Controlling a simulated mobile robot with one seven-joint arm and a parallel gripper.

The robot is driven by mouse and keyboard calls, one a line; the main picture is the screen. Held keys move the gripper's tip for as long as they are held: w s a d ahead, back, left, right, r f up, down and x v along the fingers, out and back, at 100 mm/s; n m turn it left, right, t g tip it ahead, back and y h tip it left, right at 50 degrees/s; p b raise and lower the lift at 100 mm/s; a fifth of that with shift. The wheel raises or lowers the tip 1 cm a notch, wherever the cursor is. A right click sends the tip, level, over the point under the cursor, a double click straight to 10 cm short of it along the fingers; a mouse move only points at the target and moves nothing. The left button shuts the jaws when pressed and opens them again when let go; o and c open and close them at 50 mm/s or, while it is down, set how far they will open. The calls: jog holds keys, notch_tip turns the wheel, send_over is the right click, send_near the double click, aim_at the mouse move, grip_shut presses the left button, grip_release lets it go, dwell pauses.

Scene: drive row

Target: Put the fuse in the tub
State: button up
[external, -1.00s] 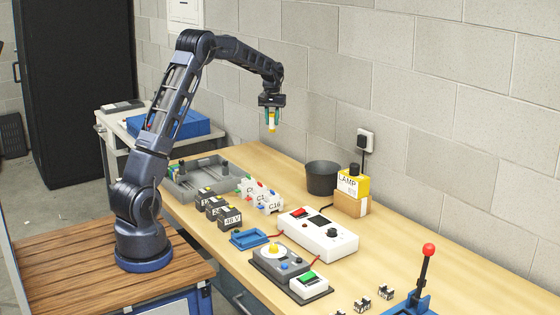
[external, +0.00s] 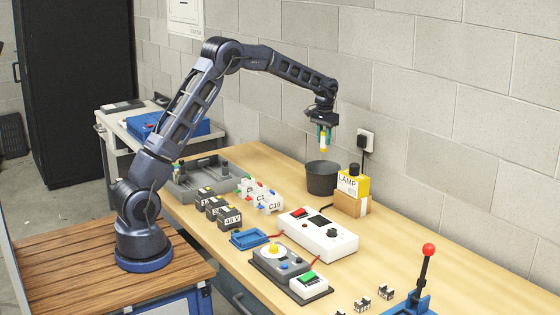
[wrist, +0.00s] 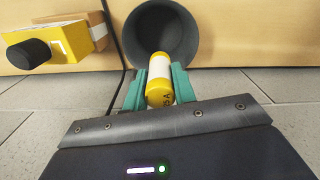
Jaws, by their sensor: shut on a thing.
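The fuse (wrist: 159,80) is a small cylinder with yellow ends and a white middle. My gripper (wrist: 159,84) is shut on it, with a green finger on each side. In the external view my gripper (external: 324,138) holds the fuse (external: 323,146) upright, above the tub. The tub (external: 322,180) is a dark grey round bucket near the wall. In the wrist view the tub (wrist: 193,20) opens just past the fuse's far end, and its visible inside looks empty. The fuse appears above the rim, not inside.
A wall socket (external: 366,139) with a cable is behind. White blocks (external: 268,199) and a white control box (external: 318,235) stand in front.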

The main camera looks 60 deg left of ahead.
notch_tip(320, 180, down, 17)
jog(key=shift+r, duration=0.2)
dwell(0.4)
jog(key=shift+f, duration=0.15)
jog(key=o, duration=1)
